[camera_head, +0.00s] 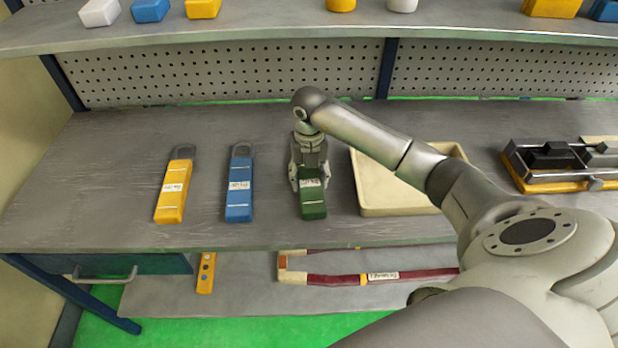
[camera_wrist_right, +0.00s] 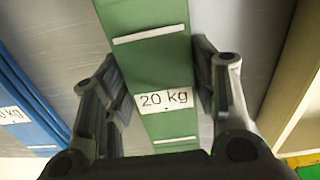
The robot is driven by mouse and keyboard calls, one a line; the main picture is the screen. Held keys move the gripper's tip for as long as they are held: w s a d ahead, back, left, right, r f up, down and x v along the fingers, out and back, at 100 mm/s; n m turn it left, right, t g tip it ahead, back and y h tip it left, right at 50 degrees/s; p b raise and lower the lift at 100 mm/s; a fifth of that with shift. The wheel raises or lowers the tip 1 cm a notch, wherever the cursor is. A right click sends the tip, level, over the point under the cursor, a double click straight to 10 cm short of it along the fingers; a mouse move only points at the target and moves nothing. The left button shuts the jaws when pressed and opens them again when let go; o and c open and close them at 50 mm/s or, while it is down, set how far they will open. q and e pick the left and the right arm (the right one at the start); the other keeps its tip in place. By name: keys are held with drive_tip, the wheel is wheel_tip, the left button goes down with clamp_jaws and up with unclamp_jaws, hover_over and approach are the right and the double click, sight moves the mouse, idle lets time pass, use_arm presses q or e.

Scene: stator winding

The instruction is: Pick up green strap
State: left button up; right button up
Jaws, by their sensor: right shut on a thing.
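The green strap (camera_head: 313,202) lies on the grey workbench, to the right of a blue strap and a yellow strap. My right gripper (camera_head: 309,178) reaches down over it and is shut on it, with one finger at each side. The gripper hides the far part of the strap in the head view. In the right wrist view the green strap (camera_wrist_right: 150,65) runs between the two fingers (camera_wrist_right: 160,95) and bears a white "20 kg" label. My left gripper is not in view.
The blue strap (camera_head: 239,190) and the yellow strap (camera_head: 174,191) lie to the left. A beige tray (camera_head: 385,211) stands close on the right, under my arm. A black-and-yellow fixture (camera_head: 548,165) is farther right. A shelf (camera_head: 270,35) spans the back, above a pegboard.

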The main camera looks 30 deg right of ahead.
sight(309, 177)
drive_tip(key=shift+r+b, duration=0.3)
drive_tip(key=shift+r, duration=0.2)
wheel_tip(309, 177, up, 2)
drive_tip(key=shift+a+r+b, duration=0.1)
drive_tip(key=shift+r+b, duration=0.15)
drive_tip(key=shift+b, duration=0.3)
drive_tip(key=s+r, duration=0.1)
drive_tip(key=s+a+r, duration=0.1)
drive_tip(key=r, duration=0.1)
drive_tip(key=s+a+r+b, duration=0.1)
drive_tip(key=s+r, duration=0.1)
drive_tip(key=shift+r, duration=0.15)
drive_tip(key=s+a+r, duration=0.4)
drive_tip(key=s, duration=0.4)
drive_tip(key=shift+s+a+r+b, duration=0.15)
drive_tip(key=shift+a+b, duration=0.2)
